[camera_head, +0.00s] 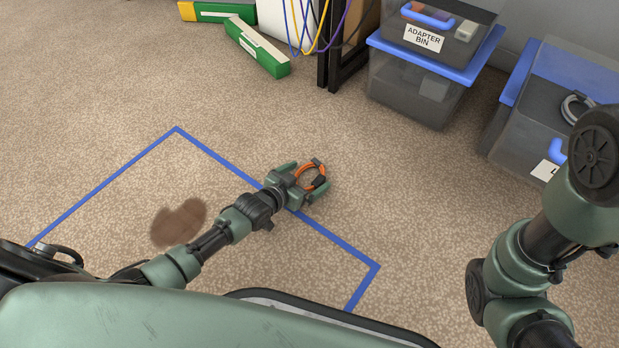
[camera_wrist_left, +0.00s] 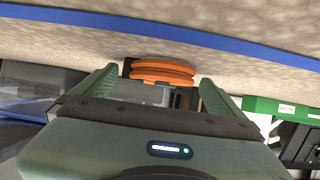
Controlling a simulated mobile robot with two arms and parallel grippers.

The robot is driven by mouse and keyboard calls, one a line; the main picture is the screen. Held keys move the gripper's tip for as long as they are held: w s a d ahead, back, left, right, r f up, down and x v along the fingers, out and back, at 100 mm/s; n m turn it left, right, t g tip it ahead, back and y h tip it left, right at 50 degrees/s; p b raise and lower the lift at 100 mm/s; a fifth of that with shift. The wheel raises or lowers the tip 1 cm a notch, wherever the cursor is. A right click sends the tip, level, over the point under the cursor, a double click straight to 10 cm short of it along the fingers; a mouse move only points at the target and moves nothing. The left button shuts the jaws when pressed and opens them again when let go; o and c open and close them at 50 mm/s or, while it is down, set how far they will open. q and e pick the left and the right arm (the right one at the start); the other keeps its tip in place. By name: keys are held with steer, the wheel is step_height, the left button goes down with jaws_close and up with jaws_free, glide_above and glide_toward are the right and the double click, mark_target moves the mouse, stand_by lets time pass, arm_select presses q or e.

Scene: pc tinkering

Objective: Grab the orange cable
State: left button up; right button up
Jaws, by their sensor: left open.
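The orange cable (camera_head: 311,178) is a small coil with dark ends, on or just above the carpet past the blue tape line in the head view. In the left wrist view the orange coil (camera_wrist_left: 162,74) shows between the two fingers. My left gripper (camera_head: 304,180) is open, with its green fingers on either side of the near part of the coil. The left wrist view also shows the open fingers of this gripper (camera_wrist_left: 157,88). I cannot tell whether they touch the cable. My right arm shows at the right edge, but its gripper is out of view.
Blue tape (camera_head: 225,162) marks an area on the carpet, with a brown stain (camera_head: 178,222) inside. A clear adapter bin (camera_head: 415,88) and another blue-lidded bin (camera_head: 515,130) stand at the right. Green-and-white boxes (camera_head: 257,47) lie at the back. The carpet around the cable is clear.

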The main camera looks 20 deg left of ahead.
arm_select(q)
steer(key=c, duration=1.4)
steer(key=shift+c, duration=0.7)
steer(key=shift+r, duration=0.15)
